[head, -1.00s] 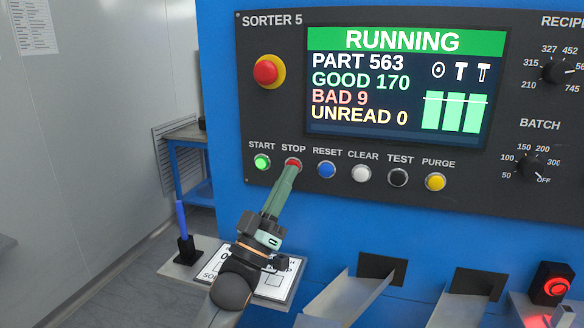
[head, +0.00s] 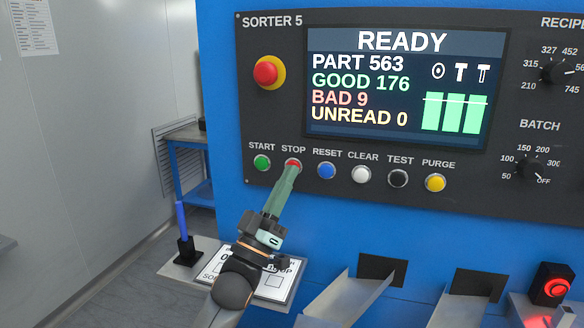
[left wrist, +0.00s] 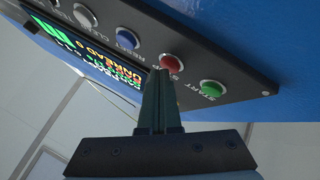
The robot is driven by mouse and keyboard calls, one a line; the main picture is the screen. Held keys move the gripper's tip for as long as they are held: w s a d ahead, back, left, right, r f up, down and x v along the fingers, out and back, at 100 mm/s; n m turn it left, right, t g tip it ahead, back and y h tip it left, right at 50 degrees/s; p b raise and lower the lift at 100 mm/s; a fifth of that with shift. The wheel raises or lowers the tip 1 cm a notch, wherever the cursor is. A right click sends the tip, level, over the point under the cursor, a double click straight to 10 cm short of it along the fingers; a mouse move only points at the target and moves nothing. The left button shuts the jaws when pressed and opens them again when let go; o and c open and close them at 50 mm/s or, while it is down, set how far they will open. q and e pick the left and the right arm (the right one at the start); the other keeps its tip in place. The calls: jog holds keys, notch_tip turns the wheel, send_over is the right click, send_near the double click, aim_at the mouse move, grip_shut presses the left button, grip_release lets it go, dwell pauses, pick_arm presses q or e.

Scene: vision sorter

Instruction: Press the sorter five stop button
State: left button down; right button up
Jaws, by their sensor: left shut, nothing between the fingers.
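The red STOP button (head: 293,162) sits on the dark panel of Sorter 5, between the green START button (head: 262,163) and the blue RESET button (head: 327,170). My left gripper (head: 291,170) is shut and empty, its fingertips at the lower part of the STOP button and hiding some of it. In the left wrist view the fingertips (left wrist: 159,72) reach the edge of the red button (left wrist: 172,63); I cannot tell whether they press it. The screen (head: 400,85) reads READY, PART 563, GOOD 176, BAD 9, UNREAD 0. My right gripper is not in view.
A red and yellow emergency button (head: 267,72) is at upper left of the panel. White (head: 361,174), black (head: 398,177) and yellow (head: 435,182) buttons continue the row. Below are metal chutes (head: 345,297), a shelf with a card (head: 275,288) and a blue pen in a holder (head: 186,248).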

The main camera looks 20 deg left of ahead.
pick_arm(q)
jog(key=shift+s, duration=0.65)
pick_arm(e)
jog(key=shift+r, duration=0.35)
pick_arm(q)
jog(key=shift+p, duration=0.3)
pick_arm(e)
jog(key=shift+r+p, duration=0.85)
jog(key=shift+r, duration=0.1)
pick_arm(q)
jog(key=s, duration=0.5)
jog(key=shift+a, duration=0.1)
